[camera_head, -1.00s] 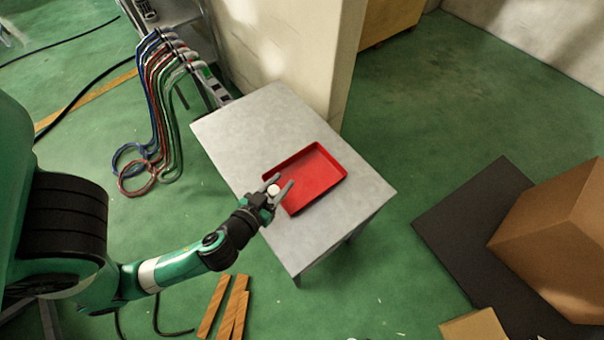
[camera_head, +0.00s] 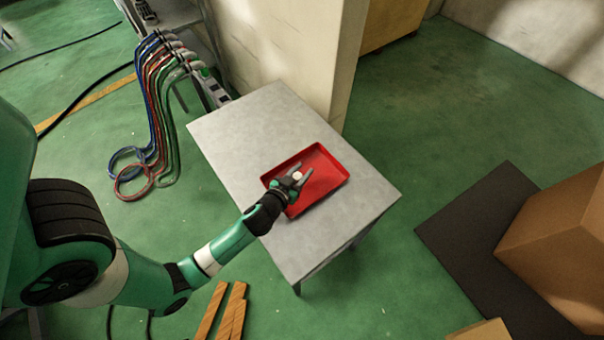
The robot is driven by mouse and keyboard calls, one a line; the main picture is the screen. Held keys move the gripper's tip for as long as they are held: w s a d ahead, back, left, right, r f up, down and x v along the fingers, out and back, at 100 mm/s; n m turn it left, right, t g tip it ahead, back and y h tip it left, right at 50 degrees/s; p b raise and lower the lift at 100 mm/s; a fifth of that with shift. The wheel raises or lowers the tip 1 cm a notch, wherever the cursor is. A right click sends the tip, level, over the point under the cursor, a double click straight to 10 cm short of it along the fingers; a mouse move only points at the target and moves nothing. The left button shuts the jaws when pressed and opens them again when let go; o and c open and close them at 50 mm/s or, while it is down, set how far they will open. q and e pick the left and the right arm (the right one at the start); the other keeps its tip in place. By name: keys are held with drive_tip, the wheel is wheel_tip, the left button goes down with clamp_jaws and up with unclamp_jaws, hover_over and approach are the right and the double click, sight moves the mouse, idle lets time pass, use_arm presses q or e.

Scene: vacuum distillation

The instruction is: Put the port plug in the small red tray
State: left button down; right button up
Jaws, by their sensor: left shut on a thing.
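The port plug (camera_head: 297,176) is a small white round piece between the fingers of my left gripper (camera_head: 299,175). The gripper is shut on it. The small red tray (camera_head: 326,170) is a shallow rectangle on the grey table. My left gripper with the plug is over the left part of the tray. The height of the plug above the tray floor cannot be told from this view. The gripper and wrist hide part of the tray's left side. My right gripper is not in view.
The grey table (camera_head: 245,128) has clear top around the tray. A pale pillar (camera_head: 290,50) stands behind it. Coloured hoses (camera_head: 160,110) hang at the left. Wooden strips (camera_head: 222,312) lie on the floor in front, and a cardboard box (camera_head: 555,235) stands at the right.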

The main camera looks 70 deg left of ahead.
use_arm(q)
drive_tip(key=shift+f, duration=0.2)
drive_tip(key=c, duration=0.5)
unclamp_jaws()
drive_tip(key=shift+r, duration=0.2)
drive_tip(key=shift+s+d+r, duration=0.1)
drive_tip(key=shift+s+d, duration=0.05)
drive_tip(key=v, duration=1)
drive_tip(key=shift+s+d, duration=0.2)
drive_tip(key=shift+d, duration=0.05)
drive_tip(key=shift+s+d+r, duration=0.2)
drive_tip(key=shift+s+d, duration=0.05)
drive_tip(key=shift+s, duration=0.15)
